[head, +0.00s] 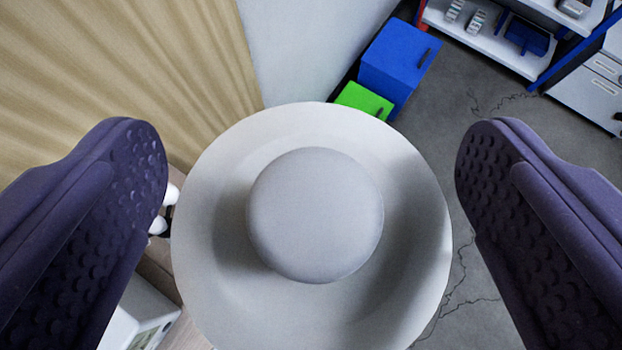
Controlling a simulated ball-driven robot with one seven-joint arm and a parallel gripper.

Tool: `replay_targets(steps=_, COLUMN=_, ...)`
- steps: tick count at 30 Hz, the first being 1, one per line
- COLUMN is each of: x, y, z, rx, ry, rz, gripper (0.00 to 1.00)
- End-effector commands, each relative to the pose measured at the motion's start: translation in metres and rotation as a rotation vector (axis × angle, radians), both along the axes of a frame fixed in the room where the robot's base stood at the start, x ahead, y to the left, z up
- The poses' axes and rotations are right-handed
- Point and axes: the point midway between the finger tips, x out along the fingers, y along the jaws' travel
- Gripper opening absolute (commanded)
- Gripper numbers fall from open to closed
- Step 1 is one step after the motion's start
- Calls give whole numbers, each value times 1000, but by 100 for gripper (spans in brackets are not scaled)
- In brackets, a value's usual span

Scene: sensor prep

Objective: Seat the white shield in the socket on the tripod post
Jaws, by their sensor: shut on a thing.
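The white shield (410,170) fills the middle of the head view, a round pale disc with a raised smooth dome (315,215) at its centre. My gripper (311,178) has its two dark purple, dimpled fingers on either side of the shield, and it is shut on it. The fingers' contact points on the shield are not clearly seen. The tripod post and its socket cannot be seen; the shield covers the middle of the view.
A beige curtain (120,70) hangs at upper left. A blue box (395,60) and a green box (363,100) stand behind the shield. Shelves (500,40) are at upper right. A white box (150,318) is at lower left. Grey cracked floor (465,100) is open on the right.

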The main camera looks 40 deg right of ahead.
Motion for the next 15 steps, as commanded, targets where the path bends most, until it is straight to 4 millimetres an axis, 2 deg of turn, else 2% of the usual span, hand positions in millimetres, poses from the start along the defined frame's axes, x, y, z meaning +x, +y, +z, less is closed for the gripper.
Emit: replay_targets(steps=15, x=0, y=0, z=-7, rx=-1, ry=-1, rz=0, gripper=14)
